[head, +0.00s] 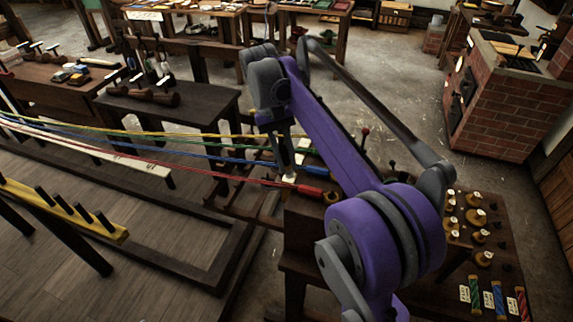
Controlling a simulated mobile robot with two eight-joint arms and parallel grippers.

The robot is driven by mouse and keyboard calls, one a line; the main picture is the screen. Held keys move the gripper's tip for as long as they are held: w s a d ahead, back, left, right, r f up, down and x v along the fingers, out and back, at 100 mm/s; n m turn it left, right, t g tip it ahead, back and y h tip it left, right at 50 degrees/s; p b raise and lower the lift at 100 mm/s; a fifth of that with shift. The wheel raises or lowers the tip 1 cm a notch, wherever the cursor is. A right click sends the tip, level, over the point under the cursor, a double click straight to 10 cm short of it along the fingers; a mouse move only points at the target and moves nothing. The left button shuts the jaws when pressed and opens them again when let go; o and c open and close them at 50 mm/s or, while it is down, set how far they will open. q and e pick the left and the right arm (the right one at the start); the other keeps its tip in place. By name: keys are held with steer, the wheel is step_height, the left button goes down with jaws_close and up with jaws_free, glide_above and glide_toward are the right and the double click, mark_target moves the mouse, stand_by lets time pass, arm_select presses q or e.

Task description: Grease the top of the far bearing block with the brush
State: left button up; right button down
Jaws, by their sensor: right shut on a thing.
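My right gripper (286,168) points down from the purple arm over the near end of the coloured rope strands. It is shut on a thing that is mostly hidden. A small pale tip (290,178) shows just under the fingers and may be the brush. Whether it touches anything below cannot be told. The far bearing block cannot be made out for sure, since the gripper and arm cover part of the dark wooden frame (232,187) there. My left gripper is not in view.
Red (215,177), blue, green and yellow strands run left from the frame. A dark table (436,289) at the lower right holds several wooden pegs and coloured rope samples. A brick stove (497,106) stands at the right. Open floor (390,110) lies behind the arm.

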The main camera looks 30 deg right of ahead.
mark_target(286, 149)
steer(key=shift+r, duration=0.3)
steer(key=shift+s+r, duration=0.1)
steer(key=shift+r, duration=1.4)
steer(key=shift+f, duration=0.1)
